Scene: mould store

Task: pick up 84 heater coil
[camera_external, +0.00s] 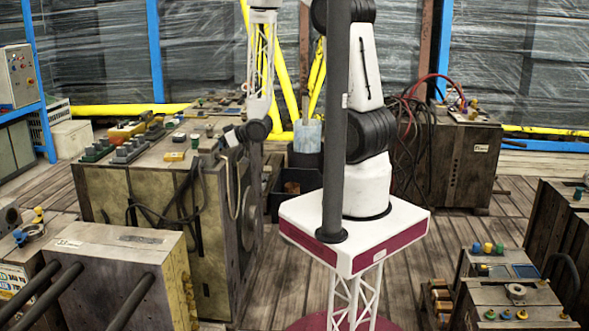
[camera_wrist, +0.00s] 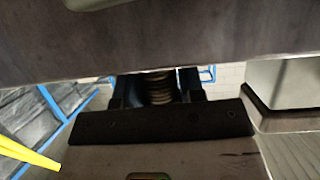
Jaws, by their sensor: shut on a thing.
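The heater coil (camera_wrist: 159,93) is a small brown ribbed cylinder in the middle of the wrist view. Its ends are hidden behind the dark parts around it. My gripper (camera_wrist: 158,84) shows as dark fingers on both sides of the coil and is shut on it. In the external view my gripper (camera_external: 233,138) is small, at the right end of the large mould block's top (camera_external: 170,150). The coil cannot be made out there. Whether it touches anything below is unclear.
Several small fittings (camera_external: 125,150) stand on the mould block's top. Cables hang down its sides. A dark bin (camera_external: 295,182) stands right of it. A lower block with rods (camera_external: 125,250) is in front. Yellow bars (camera_external: 130,109) cross behind.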

